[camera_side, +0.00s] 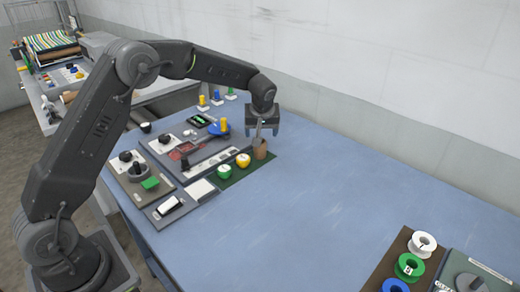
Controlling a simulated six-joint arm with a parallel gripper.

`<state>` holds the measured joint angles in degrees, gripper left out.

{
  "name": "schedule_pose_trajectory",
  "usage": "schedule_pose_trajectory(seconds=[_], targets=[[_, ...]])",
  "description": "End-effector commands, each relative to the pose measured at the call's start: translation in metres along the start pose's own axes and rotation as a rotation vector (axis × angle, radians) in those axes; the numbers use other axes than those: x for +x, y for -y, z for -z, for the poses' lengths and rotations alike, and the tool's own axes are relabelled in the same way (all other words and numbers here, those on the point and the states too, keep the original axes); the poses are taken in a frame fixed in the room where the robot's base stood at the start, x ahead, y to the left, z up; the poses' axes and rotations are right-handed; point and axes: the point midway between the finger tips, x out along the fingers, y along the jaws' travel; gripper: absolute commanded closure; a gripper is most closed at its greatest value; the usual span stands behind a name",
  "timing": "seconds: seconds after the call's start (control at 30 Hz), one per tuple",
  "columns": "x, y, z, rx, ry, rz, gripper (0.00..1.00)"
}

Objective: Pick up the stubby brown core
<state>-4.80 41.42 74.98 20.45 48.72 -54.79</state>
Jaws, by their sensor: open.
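The fingertips look close to the top of the core. I cannot tell from this view whether they touch it or straddle it.
A green spool (224,171) and a yellow spool (243,160) sit on the strip left of the core. White (422,242) and green (409,267) spools stand at lower right. The table's middle is clear.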

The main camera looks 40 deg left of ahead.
Motion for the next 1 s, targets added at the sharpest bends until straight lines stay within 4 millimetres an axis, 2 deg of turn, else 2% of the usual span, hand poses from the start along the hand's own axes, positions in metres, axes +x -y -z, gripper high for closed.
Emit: schedule_pose_trajectory(seconds=[0.27,0.43,0.57,0.87,1.0], targets=[[0.022,0.001,0.000,0.000,0.000,0.000,0.26],[0.048,0.004,0.000,-0.001,0.001,0.001,0.26],[0.062,0.003,0.000,0.000,0.001,0.000,0.26],[0.065,0.003,0.001,0.000,-0.001,-0.002,0.27],[0.065,0.003,0.001,0.000,-0.001,-0.002,0.40]])
